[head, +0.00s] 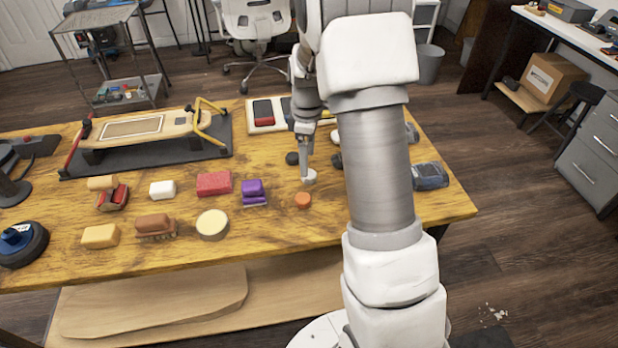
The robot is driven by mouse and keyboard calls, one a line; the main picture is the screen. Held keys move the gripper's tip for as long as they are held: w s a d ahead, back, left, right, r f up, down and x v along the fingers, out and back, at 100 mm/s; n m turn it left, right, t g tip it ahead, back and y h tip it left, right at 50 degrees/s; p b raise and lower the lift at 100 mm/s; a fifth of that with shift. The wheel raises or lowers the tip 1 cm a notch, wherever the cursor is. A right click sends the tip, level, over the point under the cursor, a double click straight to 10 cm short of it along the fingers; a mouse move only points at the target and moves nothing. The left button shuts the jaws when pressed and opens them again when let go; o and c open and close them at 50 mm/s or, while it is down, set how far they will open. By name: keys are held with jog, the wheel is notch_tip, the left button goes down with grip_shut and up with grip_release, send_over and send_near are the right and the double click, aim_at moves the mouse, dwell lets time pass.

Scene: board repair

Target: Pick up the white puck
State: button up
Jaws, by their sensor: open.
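The white puck (310,178) lies on the wooden workbench (275,228), to the left of my arm in the head view. My gripper (304,167) points down right at the puck, with its fingertips at or just above it. The jaws are open. The fingers cover part of the puck, and I cannot tell whether they touch it.
An orange puck (303,200) lies just in front, and a black puck (292,158) just behind to the left. A dark puck (337,160) is partly hidden by my arm. A purple brush (253,190) and a cream disc (212,225) lie further left.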

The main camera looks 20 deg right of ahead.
aim_at(309, 177)
notch_tip(309, 177, down, 5)
jog(key=shift+s+d+r+b, duration=0.1)
jog(key=shift+d+b, duration=0.05)
jog(key=shift+b, duration=0.5)
grip_shut()
